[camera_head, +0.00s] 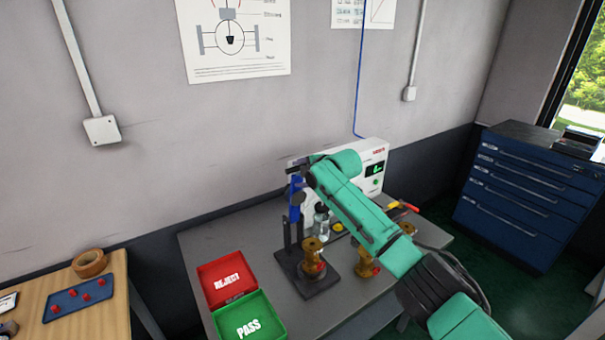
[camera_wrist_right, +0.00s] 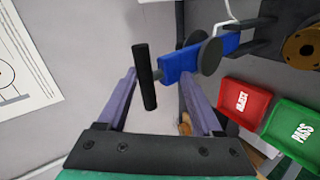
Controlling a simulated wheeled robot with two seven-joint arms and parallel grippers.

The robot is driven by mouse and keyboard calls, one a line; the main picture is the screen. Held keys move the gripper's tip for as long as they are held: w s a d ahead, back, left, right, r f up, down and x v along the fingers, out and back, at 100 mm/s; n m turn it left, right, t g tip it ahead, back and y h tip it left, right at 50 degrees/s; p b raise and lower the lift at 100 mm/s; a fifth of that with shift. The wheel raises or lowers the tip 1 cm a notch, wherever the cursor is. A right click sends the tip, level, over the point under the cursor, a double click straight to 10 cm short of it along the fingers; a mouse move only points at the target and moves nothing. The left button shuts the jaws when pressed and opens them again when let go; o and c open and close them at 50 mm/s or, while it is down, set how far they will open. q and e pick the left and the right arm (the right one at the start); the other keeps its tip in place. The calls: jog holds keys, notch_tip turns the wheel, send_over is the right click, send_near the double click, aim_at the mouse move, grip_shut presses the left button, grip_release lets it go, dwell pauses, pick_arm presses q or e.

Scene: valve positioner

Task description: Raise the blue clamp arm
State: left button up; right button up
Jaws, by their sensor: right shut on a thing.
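The blue clamp arm (camera_head: 295,200) rises steeply at the dark post of the clamp stand (camera_head: 287,238) in the head view. In the right wrist view the blue arm (camera_wrist_right: 195,58) carries a black bar handle (camera_wrist_right: 145,78) at its end and a dark round disc at its side. My right gripper (camera_head: 296,172) is at the top of the blue arm, shut on its handle. In the wrist view its two purple fingers (camera_wrist_right: 158,85) stand on either side of the handle. My left gripper is not in view.
A brass valve part (camera_head: 313,258) stands on the stand's base; another (camera_head: 367,272) is to its right. The red REJECT tray (camera_head: 208,268) and green PASS tray (camera_head: 270,308) lie to the left. A white instrument box (camera_head: 372,158) stands behind, partly hidden by my arm.

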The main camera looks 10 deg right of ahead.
jog(key=shift+s+f, duration=0.1)
jog(key=shift+f, duration=0.15)
jog(key=shift+s+d+r+b, duration=0.2)
jog(key=shift+s+b, duration=0.1)
jog(key=shift+s, duration=0.05)
jog(key=b+v, duration=0.4)
jog(key=v, duration=0.9)
jog(key=shift+s+r, duration=0.15)
jog(key=shift+r, duration=0.35)
